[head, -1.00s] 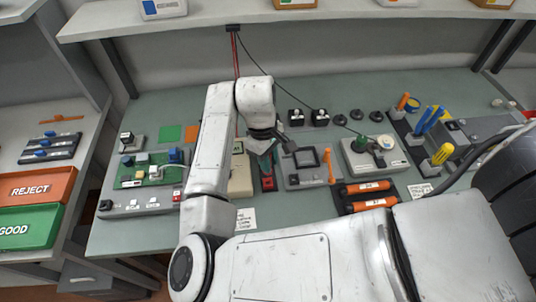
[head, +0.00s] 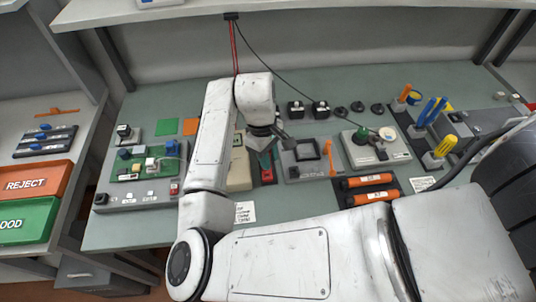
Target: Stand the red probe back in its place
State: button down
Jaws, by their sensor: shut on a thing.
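My gripper (head: 267,140) hangs over the middle of the green bench, pointing down, with dark fingers partly hidden by my wrist. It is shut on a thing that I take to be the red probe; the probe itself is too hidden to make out. A red lead (head: 236,48) runs down from a small bracket under the shelf and passes behind my arm. A small red and dark piece (head: 267,175) is just below the gripper, beside the beige meter (head: 239,170); I cannot tell whether it is a holder or part of the probe.
A grey frame fixture (head: 305,160) is right of the gripper, with orange rolls (head: 370,189) in front. A circuit board fixture (head: 145,170) is at left. A shelf (head: 330,12) overhangs the back.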

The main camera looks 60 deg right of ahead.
jog(key=shift+f, duration=0.35)
dwell(0.6)
jog(key=shift+f, duration=0.35)
jog(key=shift+f+b, duration=0.35)
jog(key=shift+f, duration=0.75)
dwell(1.5)
jog(key=c, duration=0.9)
grip_release()
jog(key=shift+r, duration=0.1)
jog(key=r, duration=0.3)
jog(key=w+r, duration=0.1)
jog(key=r, duration=0.6)
jog(key=shift+w+d+r, duration=0.1)
jog(key=shift+w+r, duration=0.15)
jog(key=shift+r, duration=0.05)
jog(key=shift+b, duration=0.3)
